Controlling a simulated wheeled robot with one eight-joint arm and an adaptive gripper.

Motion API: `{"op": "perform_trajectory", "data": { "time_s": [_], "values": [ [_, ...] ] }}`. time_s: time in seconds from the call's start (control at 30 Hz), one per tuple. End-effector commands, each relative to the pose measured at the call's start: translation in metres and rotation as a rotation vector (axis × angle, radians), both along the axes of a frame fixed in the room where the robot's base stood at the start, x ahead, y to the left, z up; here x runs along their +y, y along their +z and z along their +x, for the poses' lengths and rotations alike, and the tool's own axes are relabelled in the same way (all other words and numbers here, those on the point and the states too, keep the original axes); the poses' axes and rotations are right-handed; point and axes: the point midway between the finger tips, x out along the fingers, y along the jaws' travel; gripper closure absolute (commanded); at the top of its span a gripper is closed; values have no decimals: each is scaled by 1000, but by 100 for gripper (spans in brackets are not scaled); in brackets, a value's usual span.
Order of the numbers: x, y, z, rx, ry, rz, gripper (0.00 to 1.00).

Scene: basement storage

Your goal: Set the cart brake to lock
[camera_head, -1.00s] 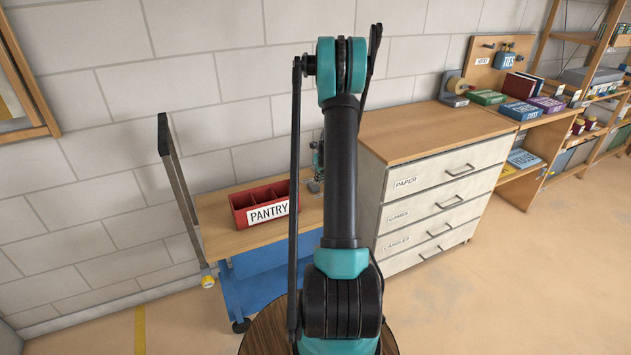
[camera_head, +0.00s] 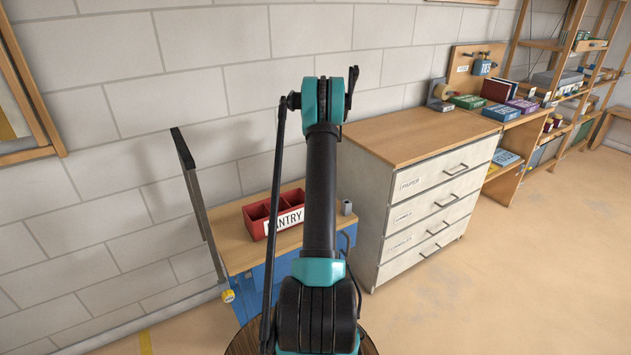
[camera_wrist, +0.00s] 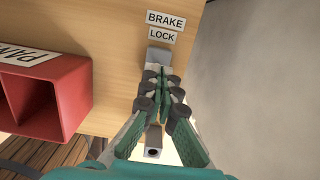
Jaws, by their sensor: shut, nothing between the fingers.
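The cart (camera_head: 232,243) has a wooden top and blue sides and stands against the wall. In the wrist view, labels reading BRAKE (camera_wrist: 165,20) and LOCK (camera_wrist: 162,36) are on its top (camera_wrist: 120,70). A grey metal brake piece (camera_wrist: 157,55) lies just below the LOCK label, partly covered by my fingers. A grey tube end (camera_wrist: 153,150) shows lower down; whether the two parts join is hidden. My gripper (camera_wrist: 163,78) is shut and empty, its tips over or beside the metal piece; contact is unclear. In the head view a grey cylinder (camera_head: 346,207) stands up at the cart's right end, and my arm hides my gripper.
A red PANTRY box (camera_head: 262,222) sits on the cart, left of my gripper in the wrist view. A tall handle frame (camera_head: 200,205) rises at the cart's left. A drawer cabinet (camera_head: 395,205) stands close on the right. Open floor (camera_head: 520,280) lies to the right.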

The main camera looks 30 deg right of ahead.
Motion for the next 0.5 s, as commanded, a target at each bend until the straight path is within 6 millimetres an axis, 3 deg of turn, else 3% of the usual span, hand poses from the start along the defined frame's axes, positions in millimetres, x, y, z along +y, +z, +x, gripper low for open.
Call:
{"op": "perform_trajectory", "data": {
  "time_s": [0.5],
  "values": [
    [-4, -3, 13, -1, 1, 0, 100]
  ]
}}
